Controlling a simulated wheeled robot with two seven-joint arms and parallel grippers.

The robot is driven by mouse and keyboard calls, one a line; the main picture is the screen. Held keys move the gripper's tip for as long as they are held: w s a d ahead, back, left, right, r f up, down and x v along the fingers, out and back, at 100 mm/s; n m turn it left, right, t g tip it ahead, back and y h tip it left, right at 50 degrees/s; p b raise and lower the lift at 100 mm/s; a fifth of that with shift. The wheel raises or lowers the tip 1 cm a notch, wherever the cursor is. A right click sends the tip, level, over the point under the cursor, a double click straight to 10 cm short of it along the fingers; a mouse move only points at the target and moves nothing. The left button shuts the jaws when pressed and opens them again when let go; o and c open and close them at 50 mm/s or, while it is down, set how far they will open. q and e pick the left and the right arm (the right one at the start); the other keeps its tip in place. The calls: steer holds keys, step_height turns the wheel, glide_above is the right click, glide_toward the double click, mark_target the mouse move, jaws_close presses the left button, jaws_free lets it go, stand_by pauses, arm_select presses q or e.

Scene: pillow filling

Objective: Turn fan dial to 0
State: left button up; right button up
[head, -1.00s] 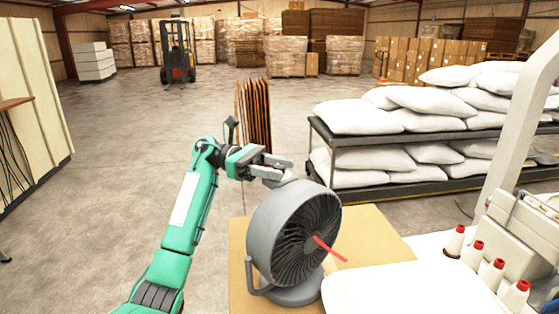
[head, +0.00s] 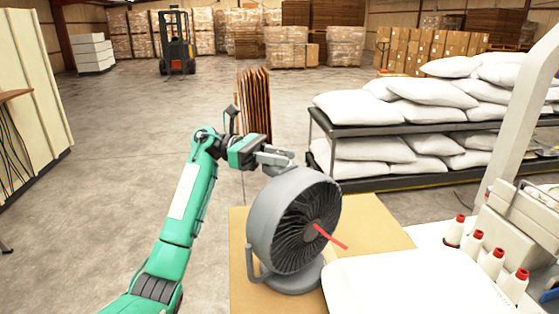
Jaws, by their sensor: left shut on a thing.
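The grey round fan (head: 293,222) stands on its base on a tan board, with its front turned to the right and a red ribbon (head: 330,237) at its hub. The fan dial does not show; the fan's back is turned away and hidden. My left gripper (head: 276,160) is at the fan's upper back edge, its fingers close together and their tips partly hidden behind the fan housing. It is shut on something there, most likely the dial. My right gripper is not in view.
The tan board (head: 378,226) lies under the fan. A white pillow (head: 415,285) lies close on the right, with several red-capped thread cones (head: 490,262) beyond it. A rack of white pillows (head: 375,130) stands behind.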

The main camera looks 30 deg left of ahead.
arm_select(q)
steer(key=n+t+b, duration=0.1)
steer(key=t+b, duration=0.1)
steer(key=n+t+y+b, duration=0.1)
steer(key=t+b, duration=0.1)
steer(key=n+t+b, duration=0.1)
steer(key=shift+s+f+n+t+y+b, duration=0.1)
steer(key=shift+f+n+t+y+b, duration=0.2)
steer(key=shift+t+b, duration=0.1)
steer(key=shift+n+t+y+b, duration=0.3)
steer(key=shift+n+t+b, duration=0.05)
steer(key=shift+n+t, duration=0.15)
steer(key=shift+r+n+t+y, duration=0.25)
steer(key=shift+n+t+y, duration=0.5)
steer(key=shift+t, duration=0.45)
steer(key=n+t+y, duration=0.3)
steer(key=shift+r+n+t+y, duration=0.15)
steer(key=shift+n+t+y, duration=0.1)
steer(key=shift+t+y, duration=0.15)
steer(key=shift+n+t+y, duration=0.9)
steer(key=shift+n+y, duration=0.3)
steer(key=shift+y, duration=0.25)
steer(key=shift+n+y, duration=0.3)
steer(key=shift+y, duration=0.1)
steer(key=o, duration=1)
steer(key=shift+c, duration=0.2)
